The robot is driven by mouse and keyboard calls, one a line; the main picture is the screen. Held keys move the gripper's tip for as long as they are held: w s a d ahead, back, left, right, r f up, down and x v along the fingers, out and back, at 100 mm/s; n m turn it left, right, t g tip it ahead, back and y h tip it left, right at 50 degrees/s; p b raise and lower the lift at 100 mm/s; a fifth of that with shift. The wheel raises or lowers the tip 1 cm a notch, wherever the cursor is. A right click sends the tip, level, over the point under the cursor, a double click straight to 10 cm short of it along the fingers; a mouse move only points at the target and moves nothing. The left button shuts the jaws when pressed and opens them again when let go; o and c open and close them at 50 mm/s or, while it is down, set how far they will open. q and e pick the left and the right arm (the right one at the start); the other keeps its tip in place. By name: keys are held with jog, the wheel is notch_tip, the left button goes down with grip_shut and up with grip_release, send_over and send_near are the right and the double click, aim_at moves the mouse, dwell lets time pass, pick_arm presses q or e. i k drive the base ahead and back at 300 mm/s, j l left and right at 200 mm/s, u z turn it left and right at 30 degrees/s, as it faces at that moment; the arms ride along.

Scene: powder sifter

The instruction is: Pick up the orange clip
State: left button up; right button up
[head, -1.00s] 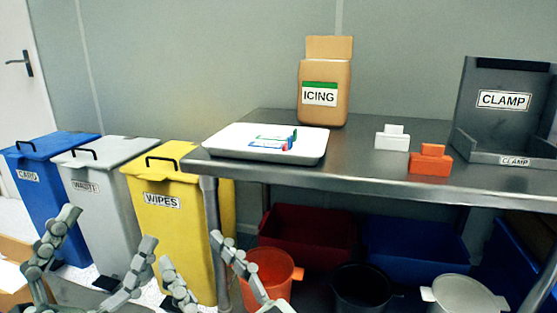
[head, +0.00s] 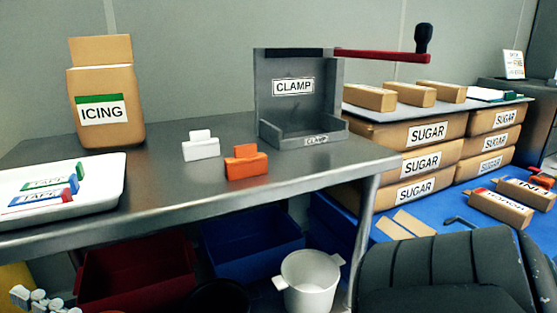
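The orange clip (head: 247,166) is a small block with a narrower raised top. It stands upright on the steel table (head: 170,205) near its front edge, apart from any gripper. A white clip (head: 201,148) of like shape stands behind it to the left. The grey box labelled CLAMP (head: 328,85) is open at the front and stands right behind the orange clip.
A white tray (head: 106,185) holds tape pieces on the left; an ICING bag (head: 103,108) stands behind. Bins sit beneath the table. SUGAR boxes (head: 421,133) are stacked right of it. A black ribbed form (head: 440,275) fills the lower right. The tabletop around the clip is clear.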

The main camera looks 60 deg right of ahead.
aim_at(246, 162)
jog(key=z, duration=1.6)
jog(key=u, duration=2.75)
jog(key=z, duration=0.45)
jog(key=k+z, duration=0.1)
jog(key=z, duration=0.85)
jog(key=l+z, duration=0.1)
jog(key=z, duration=0.4)
jog(key=k+z, duration=0.1)
jog(key=z, duration=0.35)
jog(key=l+z, duration=0.1)
jog(key=z, duration=0.4)
jog(key=l+z, duration=0.1)
jog(key=z, duration=0.35)
